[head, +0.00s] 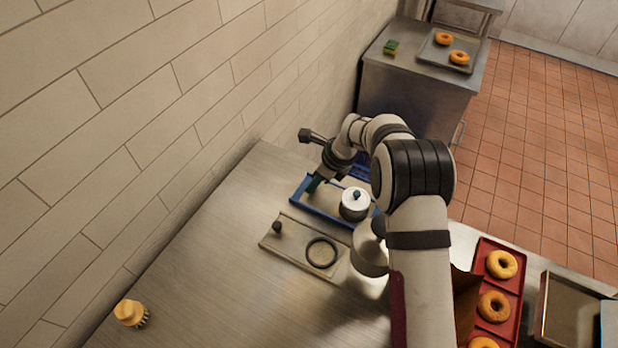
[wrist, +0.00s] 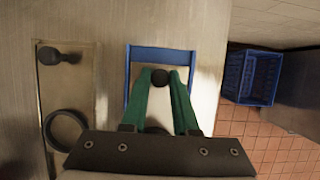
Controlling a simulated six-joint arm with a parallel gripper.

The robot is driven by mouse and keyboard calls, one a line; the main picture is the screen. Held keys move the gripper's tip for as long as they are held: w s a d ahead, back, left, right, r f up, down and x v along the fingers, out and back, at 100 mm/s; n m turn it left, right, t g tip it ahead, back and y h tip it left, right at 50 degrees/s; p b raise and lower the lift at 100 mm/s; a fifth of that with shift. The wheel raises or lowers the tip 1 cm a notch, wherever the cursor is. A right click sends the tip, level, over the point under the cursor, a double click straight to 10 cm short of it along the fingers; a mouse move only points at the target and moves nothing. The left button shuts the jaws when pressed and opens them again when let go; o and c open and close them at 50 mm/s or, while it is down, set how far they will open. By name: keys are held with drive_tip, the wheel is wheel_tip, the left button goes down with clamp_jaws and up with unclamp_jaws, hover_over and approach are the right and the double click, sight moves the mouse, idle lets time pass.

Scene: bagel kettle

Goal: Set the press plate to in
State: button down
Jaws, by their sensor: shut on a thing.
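A blue-framed fixture (head: 331,213) lies on the steel counter, with a pale plate (wrist: 137,88) inside its frame in the wrist view. I take this to be the press plate. In the head view my gripper (head: 315,184) is low at the left end of the blue frame, and the knob is hidden.
A beige plate (head: 296,240) with a dark knob (head: 277,227) and a black ring (head: 321,252) lies beside the blue frame. A yellow brush (head: 130,313) is at front left. A red tray (head: 511,291) of bagels is at right. A blue crate (wrist: 250,78) shows beyond the counter.

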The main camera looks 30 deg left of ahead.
sight(328, 198)
drive_tip(key=d, duration=0.5)
drive_tip(key=shift+d, duration=0.3)
drive_tip(key=c, duration=0.7)
unclamp_jaws()
drive_tip(key=shift+r, duration=0.15)
drive_tip(key=v, duration=1.5)
drive_tip(key=shift+d+r, duration=0.2)
drive_tip(key=shift+r, duration=0.05)
